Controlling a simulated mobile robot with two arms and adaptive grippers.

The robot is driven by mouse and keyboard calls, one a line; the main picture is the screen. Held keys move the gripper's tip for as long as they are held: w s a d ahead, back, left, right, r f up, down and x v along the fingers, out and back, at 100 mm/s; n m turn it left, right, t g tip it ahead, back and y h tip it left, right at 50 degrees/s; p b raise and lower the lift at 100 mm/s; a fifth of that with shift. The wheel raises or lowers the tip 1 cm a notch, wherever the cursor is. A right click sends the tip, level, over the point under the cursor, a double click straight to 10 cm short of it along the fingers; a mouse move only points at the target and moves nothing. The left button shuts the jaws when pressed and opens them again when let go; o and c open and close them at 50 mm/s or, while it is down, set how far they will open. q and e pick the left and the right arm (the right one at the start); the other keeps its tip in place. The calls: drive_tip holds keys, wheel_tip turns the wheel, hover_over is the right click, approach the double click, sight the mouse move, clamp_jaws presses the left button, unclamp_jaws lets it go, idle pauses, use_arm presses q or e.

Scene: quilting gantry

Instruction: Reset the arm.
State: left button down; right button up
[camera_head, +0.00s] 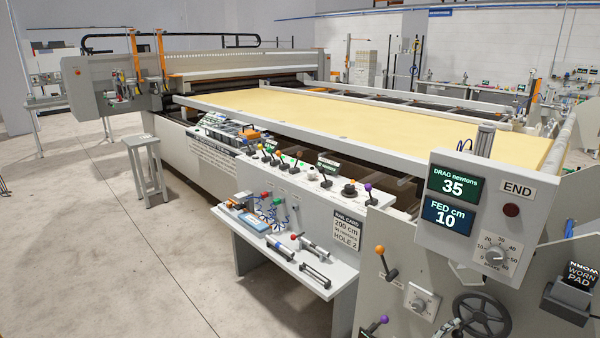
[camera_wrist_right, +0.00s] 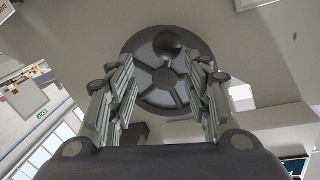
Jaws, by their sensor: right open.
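My right gripper (camera_wrist_right: 166,63) is open in the right wrist view, its two fingers spread with nothing held between them. Beyond the fingertips is a dark spoked handwheel (camera_wrist_right: 165,78) with a round knob (camera_wrist_right: 168,44). I cannot tell the exact gap between fingertips and wheel. In the head view the handwheel (camera_head: 482,314) sits low on the grey machine end at the right. A small piece of grey metal, perhaps my right gripper, shows at its lower left edge. My left gripper is in neither view.
A display box (camera_head: 480,200) reads drag 35 newtons, fed 10 cm. A tool bench (camera_head: 285,240) and grey stool (camera_head: 147,165) stand left. The left floor is clear.

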sight(457, 335)
drive_tip(key=shift+y, duration=0.5)
drive_tip(key=shift+w+d+f, duration=0.45)
drive_tip(key=shift+w+f, duration=0.25)
drive_tip(key=shift+w, duration=0.1)
drive_tip(key=shift+w+d+f, duration=0.4)
drive_tip(key=shift+w+f, duration=0.25)
drive_tip(key=shift+w, duration=0.1)
drive_tip(key=s+a+f+n+t+y, duration=0.1)
drive_tip(key=s+a+f+n+y, duration=0.35)
drive_tip(key=f, duration=0.45)
drive_tip(key=s+a+f+n+y, duration=0.35)
drive_tip(key=s+a+f, duration=0.25)
drive_tip(key=f, duration=0.2)
drive_tip(key=s+a+f+n+t+y, duration=0.1)
drive_tip(key=s+a+f+n+y, duration=0.35)
drive_tip(key=f, duration=0.45)
drive_tip(key=s+a+f+n+g, duration=0.1)
drive_tip(key=s+a+f+g, duration=0.1)
drive_tip(key=s, duration=1.1)
drive_tip(key=s+a+f+n+g+y, duration=0.1)
drive_tip(key=s+a+f+n+g, duration=0.1)
drive_tip(key=s+f, duration=0.5)
drive_tip(key=s+a+f+n+g+y, duration=0.1)
drive_tip(key=s+f+g, duration=0.4)
drive_tip(key=s, duration=1.5)
drive_tip(key=shift+a+n+g, duration=0.3)
drive_tip(key=shift+a+n, duration=0.45)
drive_tip(key=shift+a, duration=0.5)
drive_tip(key=shift+f, duration=0.1)
